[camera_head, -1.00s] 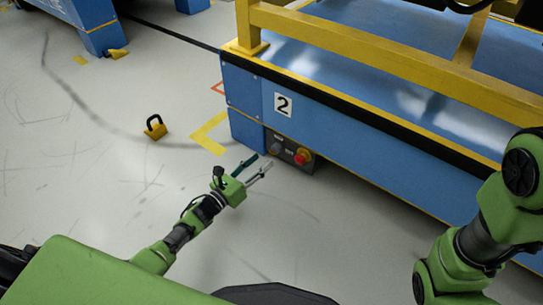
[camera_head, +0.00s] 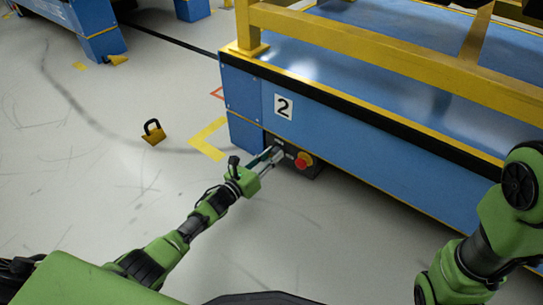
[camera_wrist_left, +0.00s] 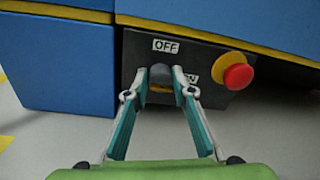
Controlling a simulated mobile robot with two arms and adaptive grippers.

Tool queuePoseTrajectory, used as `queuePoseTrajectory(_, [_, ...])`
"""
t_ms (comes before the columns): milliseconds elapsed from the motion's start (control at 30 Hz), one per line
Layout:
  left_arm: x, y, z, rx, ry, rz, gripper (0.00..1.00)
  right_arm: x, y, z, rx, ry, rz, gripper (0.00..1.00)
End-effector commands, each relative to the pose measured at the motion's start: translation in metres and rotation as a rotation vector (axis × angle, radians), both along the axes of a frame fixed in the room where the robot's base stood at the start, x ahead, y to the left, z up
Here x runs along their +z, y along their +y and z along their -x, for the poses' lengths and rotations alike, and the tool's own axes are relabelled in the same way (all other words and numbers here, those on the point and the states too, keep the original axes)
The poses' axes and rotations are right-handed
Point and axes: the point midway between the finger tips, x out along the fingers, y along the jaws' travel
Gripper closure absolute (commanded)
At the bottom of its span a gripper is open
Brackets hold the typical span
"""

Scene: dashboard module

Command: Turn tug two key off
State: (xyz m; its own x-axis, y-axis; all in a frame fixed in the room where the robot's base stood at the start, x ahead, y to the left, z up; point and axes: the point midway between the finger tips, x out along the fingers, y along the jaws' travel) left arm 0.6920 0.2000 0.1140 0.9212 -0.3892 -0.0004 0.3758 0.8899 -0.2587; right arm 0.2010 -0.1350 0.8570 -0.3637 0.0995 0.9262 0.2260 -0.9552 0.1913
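The tug marked 2 (camera_head: 283,106) is a blue body with yellow rails. Low on its near-left corner is a dark control panel (camera_head: 312,173), which also shows in the left wrist view (camera_wrist_left: 215,92). A grey key knob (camera_wrist_left: 160,73) sits under an "OFF" label (camera_wrist_left: 166,46); another label to its lower right is partly hidden. My left gripper (camera_head: 275,154) reaches the panel. In the left wrist view its fingers (camera_wrist_left: 159,82) are apart, one on each side of the knob; firm contact is not clear. My right gripper is out of view.
A red emergency button (camera_wrist_left: 238,77) on a yellow base sticks out right of the knob. A yellow padlock-shaped object (camera_head: 153,133) stands on the floor at left. Another blue unit (camera_head: 95,30) is at the back left.

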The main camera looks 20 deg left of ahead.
Motion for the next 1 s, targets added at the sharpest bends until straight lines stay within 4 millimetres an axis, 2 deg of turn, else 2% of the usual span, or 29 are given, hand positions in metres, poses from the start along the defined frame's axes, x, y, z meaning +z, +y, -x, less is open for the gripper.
queuePoseTrajectory(267, [-0.001, 0.0, 0.0, 0.001, 0.01, 0.027, 0.98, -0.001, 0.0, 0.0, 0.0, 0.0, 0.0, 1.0])
queuePoseTrajectory(467, [-0.001, 0.001, 0.0, 0.001, 0.043, 0.119, 0.98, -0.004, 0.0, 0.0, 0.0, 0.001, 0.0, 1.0])
queuePoseTrajectory(1000, [-0.003, 0.003, 0.0, 0.002, 0.21, 0.576, 0.98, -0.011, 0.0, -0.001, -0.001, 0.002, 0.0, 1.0])
